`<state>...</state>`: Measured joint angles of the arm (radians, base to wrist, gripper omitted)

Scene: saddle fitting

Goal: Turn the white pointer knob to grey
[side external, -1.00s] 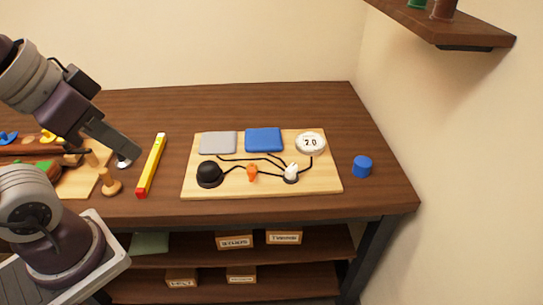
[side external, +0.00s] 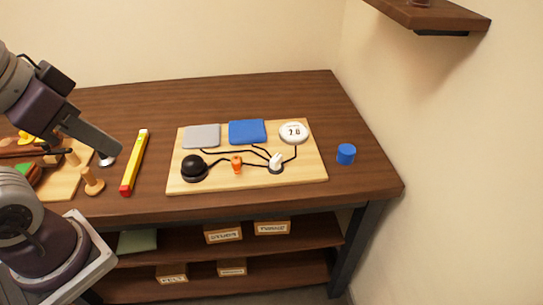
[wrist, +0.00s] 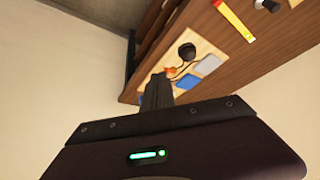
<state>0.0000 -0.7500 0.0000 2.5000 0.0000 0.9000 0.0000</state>
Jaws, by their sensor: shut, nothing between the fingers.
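The white pointer knob (side external: 276,162) stands on a black round base at the front right of the light wooden board (side external: 310,174). The grey pad (side external: 201,137) lies at the board's back left, with the blue pad (side external: 247,131) beside it. Black wires run between the parts. My gripper (side external: 116,148) is left of the board, above the table and apart from the knob. In the wrist view my gripper (wrist: 158,82) is shut and empty, and the pointer knob is not visible there.
The board also bears a black dome (side external: 194,169), an orange part (side external: 237,163) and a white round display (side external: 294,132). A yellow bar (side external: 134,163) lies between my gripper and the board. A blue cylinder (side external: 346,153) stands to the right. A shelf (side external: 430,14) hangs upper right.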

